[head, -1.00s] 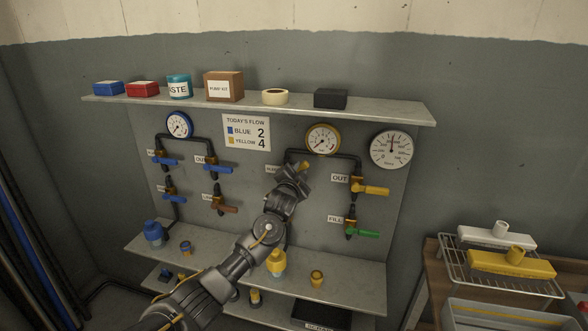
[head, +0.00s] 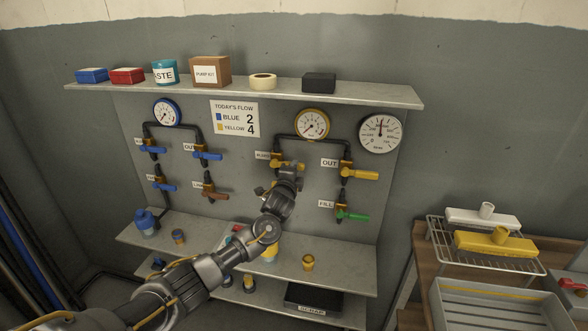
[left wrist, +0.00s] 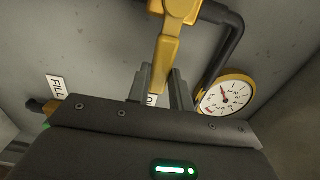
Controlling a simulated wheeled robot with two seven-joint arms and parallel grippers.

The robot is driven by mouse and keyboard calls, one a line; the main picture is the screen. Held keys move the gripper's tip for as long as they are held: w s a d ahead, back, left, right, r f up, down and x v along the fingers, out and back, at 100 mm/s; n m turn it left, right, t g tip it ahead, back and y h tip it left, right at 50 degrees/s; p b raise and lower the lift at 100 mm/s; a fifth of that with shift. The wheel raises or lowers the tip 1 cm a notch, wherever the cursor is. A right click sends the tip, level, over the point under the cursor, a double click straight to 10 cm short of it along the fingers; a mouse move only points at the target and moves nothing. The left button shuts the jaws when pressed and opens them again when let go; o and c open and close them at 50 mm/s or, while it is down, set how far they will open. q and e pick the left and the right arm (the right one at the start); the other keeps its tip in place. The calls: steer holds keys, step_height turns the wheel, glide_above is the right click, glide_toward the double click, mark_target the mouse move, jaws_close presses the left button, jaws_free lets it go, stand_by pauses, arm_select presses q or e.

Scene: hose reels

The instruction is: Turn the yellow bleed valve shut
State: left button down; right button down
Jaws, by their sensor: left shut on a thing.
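In the left wrist view the two dark fingers (left wrist: 166,90) stand on either side of the lever. In the head view the lever looks roughly level, pointing right, but the gripper partly hides it. My right gripper is in neither view.
The yellow OUT lever (head: 360,174) and green FILL lever (head: 352,215) are to the right. A yellow-rimmed gauge (head: 312,125) hangs above. Blue valves (head: 207,155) are to the left. A ledge (head: 335,265) with small fittings runs below; a shelf (head: 380,94) is above.

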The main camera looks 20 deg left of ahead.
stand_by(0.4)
arm_select(q)
steer(key=c, duration=1.2)
jaws_free()
steer(key=shift+w+f, duration=0.1)
steer(key=shift+f, duration=0.05)
steer(key=shift+c, duration=0.2)
steer(key=s+d+b, duration=0.1)
steer(key=s+b, duration=0.1)
steer(key=s, duration=0.8)
steer(key=shift+s+d, duration=0.35)
steer(key=shift+s, duration=0.05)
